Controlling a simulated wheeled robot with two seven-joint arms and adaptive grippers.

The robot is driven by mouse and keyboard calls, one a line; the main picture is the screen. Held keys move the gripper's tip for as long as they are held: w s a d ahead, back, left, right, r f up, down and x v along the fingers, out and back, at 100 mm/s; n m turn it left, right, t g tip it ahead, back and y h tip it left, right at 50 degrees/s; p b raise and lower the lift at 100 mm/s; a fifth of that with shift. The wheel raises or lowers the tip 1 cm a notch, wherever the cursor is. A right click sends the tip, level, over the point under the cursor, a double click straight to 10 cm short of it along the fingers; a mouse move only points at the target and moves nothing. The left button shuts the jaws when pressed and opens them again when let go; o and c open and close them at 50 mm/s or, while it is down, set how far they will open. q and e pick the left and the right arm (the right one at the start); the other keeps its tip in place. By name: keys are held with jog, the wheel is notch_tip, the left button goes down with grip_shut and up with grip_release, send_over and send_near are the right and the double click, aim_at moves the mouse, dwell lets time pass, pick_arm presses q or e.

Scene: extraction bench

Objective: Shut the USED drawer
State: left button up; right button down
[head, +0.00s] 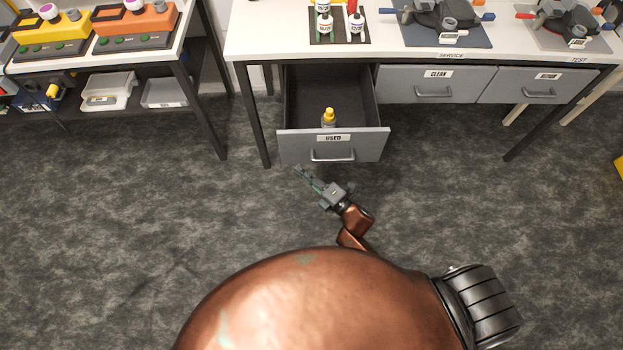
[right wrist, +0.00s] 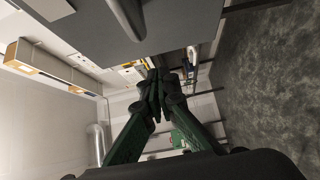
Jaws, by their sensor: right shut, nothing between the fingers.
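The USED drawer (head: 360,146) is a grey drawer under the bench, pulled well out, with a "USED" label and a bar handle (head: 332,156) on its front. A small yellow-capped bottle (head: 328,117) stands inside it. My right gripper (head: 301,172) is shut and empty, just in front of and below the drawer front in the head view, near its left half. In the right wrist view, the shut fingers (right wrist: 158,82) point past a grey panel with a bar, which looks like the drawer front (right wrist: 90,25). I cannot tell whether they touch it. My left gripper does not show.
The CLEAN drawer (head: 433,84) and another drawer (head: 536,88) to its right are shut. The bench top (head: 385,55) carries bottles and instruments. A dark bench leg (head: 253,115) stands left of the open drawer. A second bench with a lower shelf is at left. The floor is clear.

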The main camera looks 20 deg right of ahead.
aim_at(290, 152)
jog(key=shift+w+d+b, duration=0.15)
jog(key=shift+w+b, duration=0.2)
jog(key=shift+w, duration=2.3)
jog(key=shift+w+d, duration=0.1)
